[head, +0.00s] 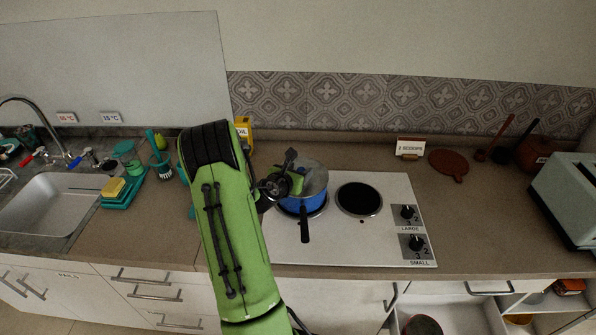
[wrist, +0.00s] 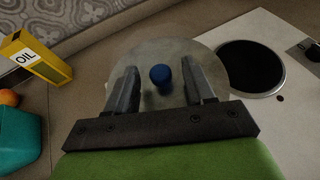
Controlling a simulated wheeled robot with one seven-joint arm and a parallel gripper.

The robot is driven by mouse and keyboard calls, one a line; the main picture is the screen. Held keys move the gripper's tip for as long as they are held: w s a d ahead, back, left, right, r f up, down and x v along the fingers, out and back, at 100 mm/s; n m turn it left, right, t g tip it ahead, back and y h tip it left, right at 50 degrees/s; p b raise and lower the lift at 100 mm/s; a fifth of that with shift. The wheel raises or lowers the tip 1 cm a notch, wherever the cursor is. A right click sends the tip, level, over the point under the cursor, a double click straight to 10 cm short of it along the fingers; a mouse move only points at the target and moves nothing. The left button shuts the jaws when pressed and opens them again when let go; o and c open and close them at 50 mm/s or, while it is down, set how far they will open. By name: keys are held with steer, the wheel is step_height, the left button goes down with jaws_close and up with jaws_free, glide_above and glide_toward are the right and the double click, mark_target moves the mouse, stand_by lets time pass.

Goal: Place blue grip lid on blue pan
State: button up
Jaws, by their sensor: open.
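The blue pan (head: 303,204) stands on the left burner of the white stove, its dark handle pointing to the front. The lid (head: 318,176), a grey translucent disc, lies over the pan's top in the head view; its exact seating is partly hidden by my gripper (head: 285,176). In the wrist view the lid (wrist: 217,68) shows with its round blue grip (wrist: 160,75) at the middle. My gripper (wrist: 162,90) is open, with one finger on each side of the blue grip and a visible gap to both.
The right burner (head: 359,198) is empty. A yellow oil box (head: 243,131) stands behind my arm, and a teal container (wrist: 18,140) is at the left of the wrist view. A small sign (head: 410,147) and a toaster (head: 570,200) are to the right. The counter right of the stove is mostly clear.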

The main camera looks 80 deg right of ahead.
steer(key=v, duration=1.2)
steer(key=shift+r, duration=0.45)
steer(key=w+a+r+m+t+y, duration=0.3)
steer(key=w+a+m, duration=0.25)
steer(key=a, duration=0.45)
steer(key=w+a+r+m+t+y, duration=0.25)
steer(key=w+a+m, duration=0.35)
steer(key=a, duration=0.4)
steer(key=s+a+r+m+y, duration=0.1)
steer(key=s+a+y, duration=0.1)
steer(key=a, duration=0.5)
steer(key=s+a+r+m+t+y, duration=0.1)
steer(key=s+a+r+m+y, duration=0.1)
steer(key=a, duration=0.4)
steer(key=s+a+r+m+t+y, duration=0.1)
steer(key=s+a+r+y, duration=0.1)
steer(key=a, duration=0.5)
steer(key=shift+s+a+y, duration=0.35)
steer(key=shift+s+y, duration=0.45)
steer(key=shift+y, duration=0.05)
